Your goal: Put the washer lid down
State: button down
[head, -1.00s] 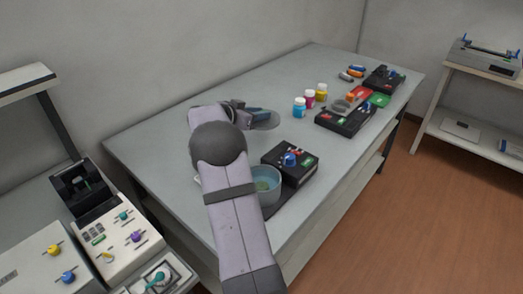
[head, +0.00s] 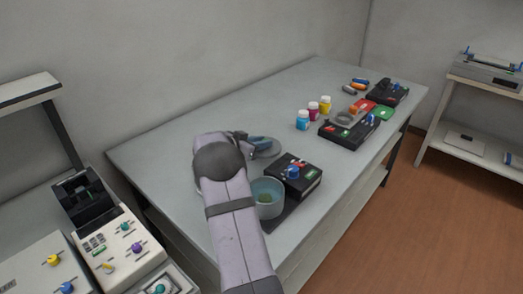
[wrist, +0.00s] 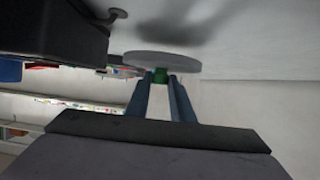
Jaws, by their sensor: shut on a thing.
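The lid is over the table behind the washer. A shadow on the surface looks apart from the lid in the wrist view; I cannot tell the exact gap. The washer has an open bluish bowl (head: 270,187) beside a black box (head: 306,184) with a blue knob. My arm covers part of the bowl's left side.
A second black unit (head: 386,92) is at the far end. The table's back-left area is bare.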

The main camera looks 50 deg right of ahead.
jog(key=shift+f, duration=1.6)
jog(key=shift+f, duration=0.15)
jog(key=c, duration=1.6)
grip_release()
jog(key=shift+o, duration=0.2)
jog(key=shift+a+r, duration=0.2)
jog(key=shift+a, duration=0.05)
jog(key=v, duration=1.1)
jog(key=shift+a+r, duration=0.2)
jog(key=shift+a, duration=0.05)
